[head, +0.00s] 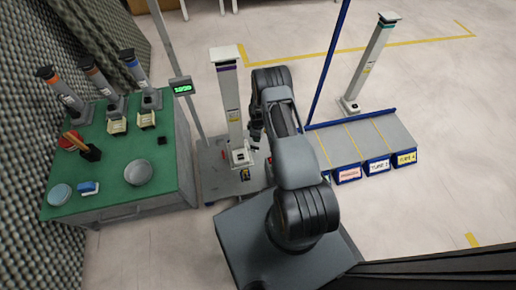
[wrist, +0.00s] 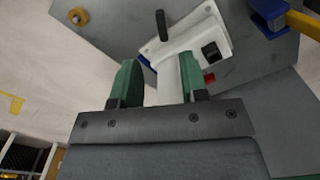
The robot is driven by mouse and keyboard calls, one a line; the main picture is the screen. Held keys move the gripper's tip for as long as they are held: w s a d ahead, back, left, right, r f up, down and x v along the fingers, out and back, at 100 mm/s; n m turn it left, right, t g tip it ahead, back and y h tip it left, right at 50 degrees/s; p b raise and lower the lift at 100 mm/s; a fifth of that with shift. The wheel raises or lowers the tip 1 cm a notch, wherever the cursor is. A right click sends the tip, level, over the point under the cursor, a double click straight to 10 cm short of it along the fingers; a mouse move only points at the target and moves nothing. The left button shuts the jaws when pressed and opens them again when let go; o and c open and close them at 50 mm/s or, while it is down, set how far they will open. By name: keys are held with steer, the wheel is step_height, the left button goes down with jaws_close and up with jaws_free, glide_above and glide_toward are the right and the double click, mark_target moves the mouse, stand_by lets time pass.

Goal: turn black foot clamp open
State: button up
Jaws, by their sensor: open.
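A white column (head: 232,105) with a purple band stands upright on a grey platform (head: 213,183). In the wrist view its white foot (wrist: 222,32) lies on the grey plate, with a black lever (wrist: 162,25) at one edge, probably the foot clamp. A black square part (wrist: 211,52) sits on the foot. My gripper (wrist: 160,78) is open, its green-padded fingers apart, with a white part showing between them. I cannot tell whether they touch it. The lever is beyond the fingertips. In the head view my gripper (head: 257,130) is just right of the column, partly hidden by my arm.
A blue clamp with a yellow bar (wrist: 270,14) and a red part (wrist: 209,78) are near the foot. A green table (head: 112,172) with several columns stands left. A rack with labelled blue bins (head: 377,165) and another white column (head: 370,65) stand right.

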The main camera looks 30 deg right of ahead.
mark_target(253, 149)
step_height(253, 149, down, 11)
steer(key=b, duration=0.4)
steer(key=shift+f, duration=0.2)
steer(key=shift+c, duration=0.3)
jaws_close()
